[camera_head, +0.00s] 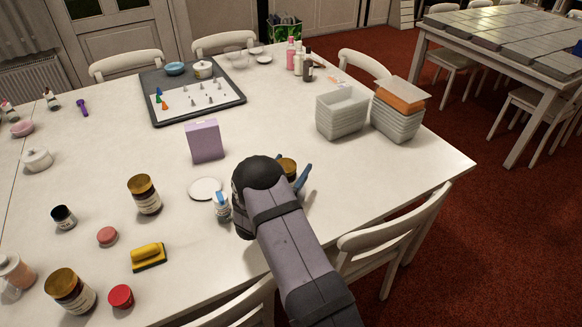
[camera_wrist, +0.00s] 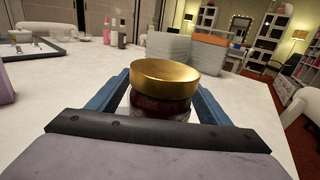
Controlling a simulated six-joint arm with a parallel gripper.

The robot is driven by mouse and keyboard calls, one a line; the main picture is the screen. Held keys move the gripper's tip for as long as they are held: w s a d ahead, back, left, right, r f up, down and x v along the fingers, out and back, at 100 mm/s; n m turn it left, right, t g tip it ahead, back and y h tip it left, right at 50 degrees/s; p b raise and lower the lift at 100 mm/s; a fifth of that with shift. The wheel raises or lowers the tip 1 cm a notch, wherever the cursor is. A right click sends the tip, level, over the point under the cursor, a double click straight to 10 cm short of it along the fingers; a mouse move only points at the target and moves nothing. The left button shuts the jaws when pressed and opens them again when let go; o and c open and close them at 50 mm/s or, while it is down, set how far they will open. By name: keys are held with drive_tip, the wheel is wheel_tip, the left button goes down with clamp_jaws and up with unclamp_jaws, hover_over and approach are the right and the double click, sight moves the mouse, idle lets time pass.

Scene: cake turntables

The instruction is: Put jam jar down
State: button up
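A jam jar with a gold lid and dark red contents (camera_wrist: 165,82) sits upright between the two blue fingers of my gripper (camera_wrist: 163,94) in the wrist view. The fingers lie close along both sides of the jar, and my gripper is shut on it. In the head view, only the jar's gold lid (camera_head: 287,166) shows beyond my wrist, between the fingertips of my gripper (camera_head: 291,170). The jar's base is hidden, so I cannot tell whether it touches the white table (camera_head: 350,180).
A white disc (camera_head: 205,188), a small blue-topped bottle (camera_head: 221,205) and a purple box (camera_head: 205,141) are left of my gripper. Stacked containers (camera_head: 342,112) stand beyond it. Similar gold-lidded jars (camera_head: 144,194) stand further left. The table to the right is clear up to its edge.

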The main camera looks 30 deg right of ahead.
drive_tip(key=shift+r, duration=0.1)
drive_tip(key=shift+r, duration=0.15)
drive_tip(key=b+v, duration=0.1)
drive_tip(key=v, duration=1.1)
drive_tip(key=shift+b, duration=0.35)
